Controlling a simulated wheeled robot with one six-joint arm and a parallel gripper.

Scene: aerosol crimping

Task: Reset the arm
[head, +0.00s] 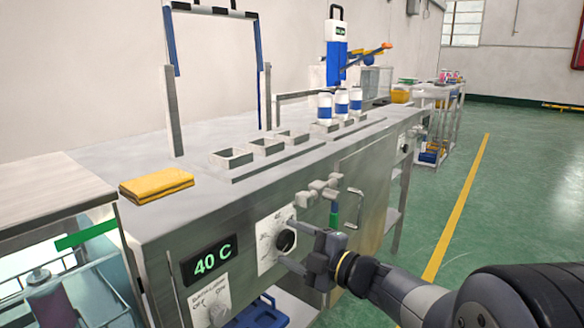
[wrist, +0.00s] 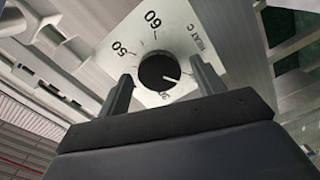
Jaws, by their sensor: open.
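My gripper (head: 291,246) is in front of the bench's front panel, with its fingers pointing at the black temperature knob (head: 286,240). In the wrist view the two fingers (wrist: 160,88) stand apart on either side of the knob (wrist: 158,70), with nothing visibly held between them. The knob sits on a white dial plate (wrist: 172,30) marked 50 and 60, and its white pointer line is turned to the right. Whether the fingers touch the knob I cannot tell. A display (head: 209,260) left of the dial reads 40 C.
A yellow folded cloth (head: 156,186) lies on the bench top (head: 110,160). Empty square holders (head: 231,158) and several blue-and-white cans (head: 341,104) stand in a row. Pipe fittings and a lever (head: 355,200) jut out right of the dial. The green floor (head: 500,220) to the right is open.

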